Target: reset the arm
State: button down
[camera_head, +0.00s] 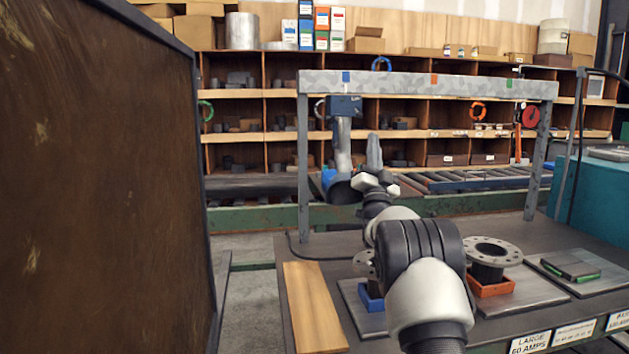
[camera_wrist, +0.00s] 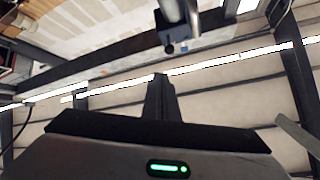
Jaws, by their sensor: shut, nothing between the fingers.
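My gripper (camera_head: 374,152) is raised at the end of my arm, above the workbench, and points upward. In the wrist view my gripper (camera_wrist: 160,82) shows its fingers together with nothing between them. A flanged pipe (camera_head: 490,252) stands in an orange holder (camera_head: 491,286) on a grey plate to the right of my arm. A second flanged piece (camera_head: 364,263) sits by a blue holder (camera_head: 371,298) and is partly hidden behind my arm.
A metal gantry (camera_head: 400,85) spans the bench, with a hanging blue-and-grey device (camera_head: 343,110) close to my gripper. A large brown panel (camera_head: 95,180) stands at left. A wooden board (camera_head: 313,308) and a dark block (camera_head: 570,265) lie on the bench. Shelves (camera_head: 240,110) stand behind.

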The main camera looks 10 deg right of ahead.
jog(key=s+a+r+n+g+y, duration=0.2)
jog(key=s+a+r+g, duration=0.1)
jog(key=a+g, duration=0.15)
jog(key=s+a+f+n+g+y, duration=0.1)
jog(key=s+a+f+g, duration=0.15)
jog(key=s, duration=0.35)
jog(key=s+a+f+n+g+y, duration=0.1)
jog(key=s+a+f+n+g, duration=0.1)
jog(key=s+a+g, duration=0.3)
jog(key=s+a+f+n+g+y, duration=0.1)
jog(key=s+a+f+n+g, duration=0.15)
jog(key=s+f, duration=0.75)
jog(key=s+a+f+n+g, duration=0.1)
jog(key=s+f+g, duration=0.3)
jog(key=s, duration=1.1)
jog(key=s+a+f+n+g+y, duration=0.1)
jog(key=s+a+f+n+g, duration=0.15)
jog(key=s+f, duration=0.8)
jog(key=s+r+m+p, duration=0.1)
jog(key=s+r+p, duration=0.2)
jog(key=r+p, duration=2.3)
notch_tip(320, 180, up, 3)
jog(key=shift+s+r+p, duration=0.15)
jog(key=shift+p, duration=0.2)
jog(key=shift+d, duration=0.1)
